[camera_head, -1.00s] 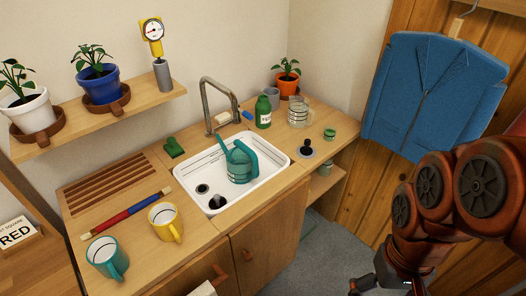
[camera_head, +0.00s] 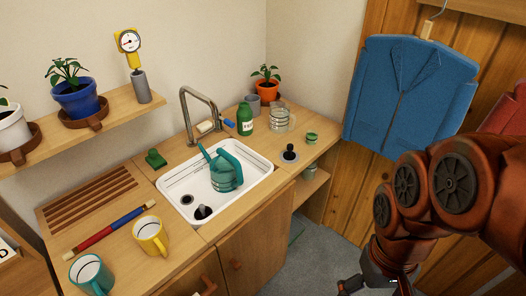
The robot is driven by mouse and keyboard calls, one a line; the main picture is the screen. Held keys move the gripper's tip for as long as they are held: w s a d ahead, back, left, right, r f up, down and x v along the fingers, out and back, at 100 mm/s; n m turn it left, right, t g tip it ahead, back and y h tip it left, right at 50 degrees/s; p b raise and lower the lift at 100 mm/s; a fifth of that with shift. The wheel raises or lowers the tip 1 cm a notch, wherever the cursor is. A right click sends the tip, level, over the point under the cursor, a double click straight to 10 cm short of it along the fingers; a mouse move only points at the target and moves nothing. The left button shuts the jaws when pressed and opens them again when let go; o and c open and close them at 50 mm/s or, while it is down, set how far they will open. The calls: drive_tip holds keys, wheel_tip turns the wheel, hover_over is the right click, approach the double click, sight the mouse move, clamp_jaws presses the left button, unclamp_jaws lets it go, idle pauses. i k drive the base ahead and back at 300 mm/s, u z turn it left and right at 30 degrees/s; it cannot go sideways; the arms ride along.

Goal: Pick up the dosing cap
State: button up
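A small round green cap (camera_head: 311,137), which looks like the dosing cap, sits on the wooden counter right of the sink. A green bottle (camera_head: 245,119) with a white label stands behind the sink, left of a clear jug. My gripper (camera_head: 362,285) is at the bottom edge, low in front of the counter and well apart from the cap. It is small, dark and partly cut off, so its opening is unclear. Nothing is seen held in it.
A white sink (camera_head: 247,194) holds a teal watering can (camera_head: 225,171). A blue jacket (camera_head: 410,90) hangs at the right. Floor (camera_head: 318,262) shows below the counter.

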sight(311, 138)
drive_tip(key=k, duration=0.55)
drive_tip(key=u, duration=0.5)
drive_tip(key=i, duration=1.1)
drive_tip(key=u, duration=0.5)
